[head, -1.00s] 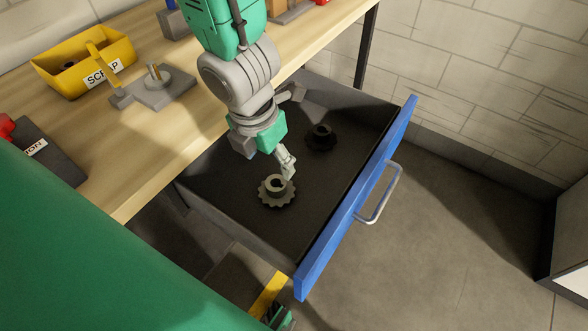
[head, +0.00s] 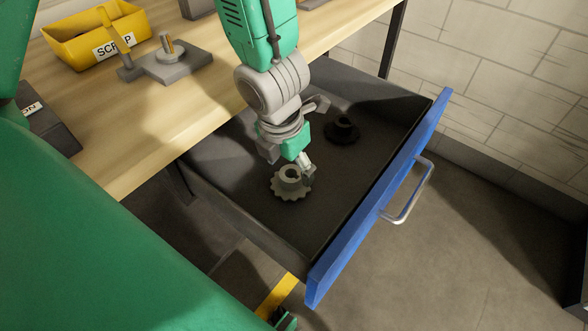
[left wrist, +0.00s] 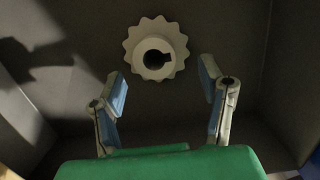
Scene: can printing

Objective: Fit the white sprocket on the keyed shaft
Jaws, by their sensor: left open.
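The light sprocket (head: 290,184), toothed with a raised hub, lies flat in the open drawer. In the left wrist view the sprocket (left wrist: 156,30) shows its round bore with a keyway notch. My left gripper (head: 302,164) is just above it, partly over the hub; I cannot tell whether it touches. In the left wrist view the gripper (left wrist: 163,82) is open, its blue-padded fingers spread apart, with the sprocket beyond the tips and nothing held. The keyed shaft (head: 167,43) stands upright on a grey base (head: 180,67) on the bench.
A dark sprocket (head: 342,130) lies farther back in the drawer. The drawer's blue front (head: 381,196) and side walls surround the gripper's work area. A yellow SCRAP bin (head: 75,50) stands beside the shaft base on the wooden bench (head: 135,130).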

